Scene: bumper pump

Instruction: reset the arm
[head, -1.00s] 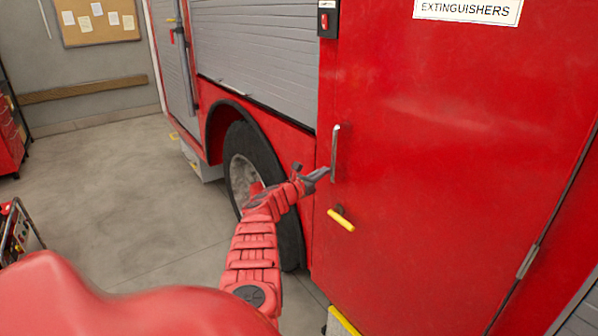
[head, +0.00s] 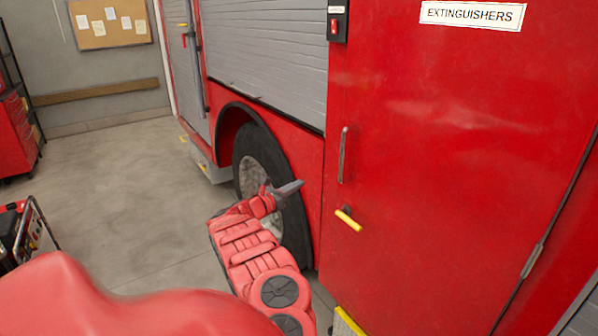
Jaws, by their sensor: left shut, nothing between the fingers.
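My left arm comes up from the lower middle of the head view. Its gripper (head: 286,188) is shut and empty, in front of the truck's wheel (head: 254,172) in the picture and left of the red door (head: 440,190). It is apart from the door's silver handle (head: 343,155) and from the yellow lever (head: 348,219) below it. The door is flush with the truck side and carries a sign reading EXTINGUISHERS (head: 472,15). My right gripper is not in view.
A grey roller shutter (head: 265,55) is above the wheel. A red tool cabinet (head: 14,135) and a red-and-black machine (head: 25,232) stand at the left. A cork board (head: 110,22) hangs on the back wall. The concrete floor (head: 125,190) between is clear.

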